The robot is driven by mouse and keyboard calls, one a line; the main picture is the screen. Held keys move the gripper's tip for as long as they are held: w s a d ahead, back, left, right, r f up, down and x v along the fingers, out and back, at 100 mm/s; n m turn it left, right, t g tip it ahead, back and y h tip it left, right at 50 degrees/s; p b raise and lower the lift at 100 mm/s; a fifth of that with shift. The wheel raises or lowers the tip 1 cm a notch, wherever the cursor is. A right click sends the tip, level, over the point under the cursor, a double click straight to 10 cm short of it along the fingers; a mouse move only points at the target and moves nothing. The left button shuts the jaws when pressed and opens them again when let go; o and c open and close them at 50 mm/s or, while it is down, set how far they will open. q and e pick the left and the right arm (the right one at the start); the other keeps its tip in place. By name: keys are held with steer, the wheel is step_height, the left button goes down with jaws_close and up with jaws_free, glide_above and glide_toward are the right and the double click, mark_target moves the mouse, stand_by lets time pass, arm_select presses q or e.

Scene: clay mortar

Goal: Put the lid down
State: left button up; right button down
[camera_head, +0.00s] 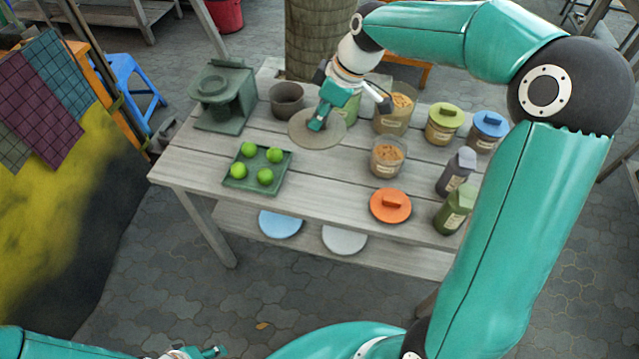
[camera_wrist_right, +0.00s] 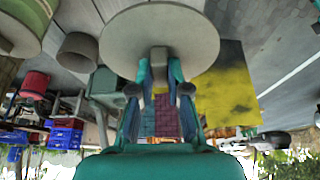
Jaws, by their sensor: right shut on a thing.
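A round grey-beige lid (camera_head: 306,139) is at the back middle of the table, between the brown clay pot (camera_head: 287,100) and the jars. My right gripper (camera_head: 318,123) is shut on the lid's knob. In the right wrist view the lid (camera_wrist_right: 160,38) fills the top middle, its knob between the fingers of my right gripper (camera_wrist_right: 160,72). I cannot tell whether the lid touches the tabletop. My left gripper (camera_head: 212,352) shows only in part at the bottom edge; its fingers are unclear.
A green grinder (camera_head: 224,95) and a tray (camera_head: 236,184) with several green balls stand left. An open jar (camera_head: 387,158), an orange lid (camera_head: 390,205), lidded jars and bottles stand right. A blue lid (camera_head: 281,223) and a pale lid (camera_head: 344,239) lie on the lower shelf. The table's front middle is clear.

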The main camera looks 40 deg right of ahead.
steer(key=shift+d+r+n, duration=0.1)
steer(key=shift+r+n, duration=0.05)
steer(key=shift+n, duration=0.15)
steer(key=shift+s+f, duration=0.1)
steer(key=shift+f, duration=0.3)
step_height(320, 180, down, 19)
steer(key=shift+r+p, duration=0.15)
steer(key=shift+p, duration=0.3)
steer(key=c, duration=1.2)
jaws_free()
steer(key=shift+o, duration=0.3)
steer(key=shift+r, duration=0.1)
steer(key=b+v, duration=0.1)
steer(key=v, duration=1.1)
